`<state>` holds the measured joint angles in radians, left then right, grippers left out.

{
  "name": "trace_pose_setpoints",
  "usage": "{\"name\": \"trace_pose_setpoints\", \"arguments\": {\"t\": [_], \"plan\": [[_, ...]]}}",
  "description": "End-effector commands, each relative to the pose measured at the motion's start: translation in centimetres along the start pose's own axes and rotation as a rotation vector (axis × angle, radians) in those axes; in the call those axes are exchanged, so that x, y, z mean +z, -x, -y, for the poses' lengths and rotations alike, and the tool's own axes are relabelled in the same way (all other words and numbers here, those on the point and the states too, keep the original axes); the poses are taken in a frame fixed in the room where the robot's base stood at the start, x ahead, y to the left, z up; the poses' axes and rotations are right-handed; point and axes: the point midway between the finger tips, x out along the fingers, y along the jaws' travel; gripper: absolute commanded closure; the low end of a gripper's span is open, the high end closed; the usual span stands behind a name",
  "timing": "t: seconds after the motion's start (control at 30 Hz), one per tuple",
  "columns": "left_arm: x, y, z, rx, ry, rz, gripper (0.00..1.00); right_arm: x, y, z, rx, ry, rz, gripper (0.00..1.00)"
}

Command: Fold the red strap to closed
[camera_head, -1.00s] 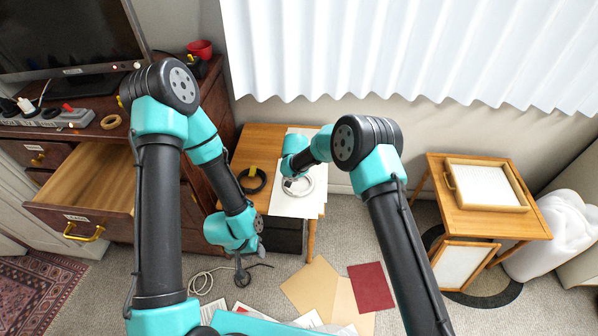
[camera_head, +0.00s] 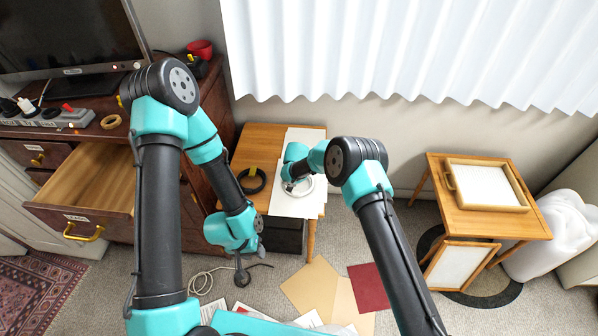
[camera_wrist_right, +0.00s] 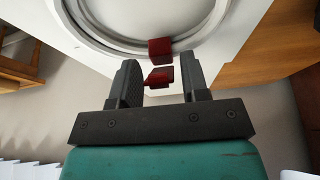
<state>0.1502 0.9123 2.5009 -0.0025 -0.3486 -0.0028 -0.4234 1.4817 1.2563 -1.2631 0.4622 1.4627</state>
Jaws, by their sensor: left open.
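The red strap shows in the right wrist view. Its band (camera_wrist_right: 160,49) sits around the white cable coil (camera_wrist_right: 100,38), and a separate-looking red flap (camera_wrist_right: 158,77) stands nearer to me. My right gripper (camera_wrist_right: 161,68) is open, with the flap between its two fingers and a gap visible on the right side. In the head view the white coil (camera_head: 306,188) lies on white paper on the small table, partly hidden by my right gripper (camera_head: 289,187). The strap is too small to make out there. My left gripper (camera_head: 241,276) hangs low in front of the table, open and empty.
The small wooden table (camera_head: 262,140) also holds a black coil (camera_head: 252,181) with a yellow tag. An open drawer (camera_head: 95,185) juts out at the left. A side table with a tray (camera_head: 487,187) stands at the right. Papers and a cable lie on the carpet.

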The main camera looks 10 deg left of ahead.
Motion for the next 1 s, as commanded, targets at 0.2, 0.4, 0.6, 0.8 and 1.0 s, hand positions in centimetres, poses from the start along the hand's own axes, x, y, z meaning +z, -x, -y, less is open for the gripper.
{"name": "trace_pose_setpoints", "arguments": {"t": [0.2,0.4,0.6,0.8,1.0], "plan": [[0.0,0.0,0.0,0.0,0.0,0.0,0.57,0.0,0.01,0.0,0.0,0.0,0.0,0.79],[0.0,0.0,0.0,0.0,0.0,0.0,0.57,0.0,0.02,0.0,0.0,0.0,0.0,0.93],[0.0,0.0,0.0,0.0,0.0,0.0,0.57,-0.02,-0.04,-0.11,0.004,0.0,-0.011,0.93],[0.0,0.0,0.0,0.0,0.0,0.0,0.57,-0.03,-0.18,-0.32,0.012,-0.001,-0.045,0.93],[0.0,0.0,0.0,0.0,0.0,0.0,0.57,0.1,-0.26,-0.3,0.013,0.0,-0.083,0.93]]}}
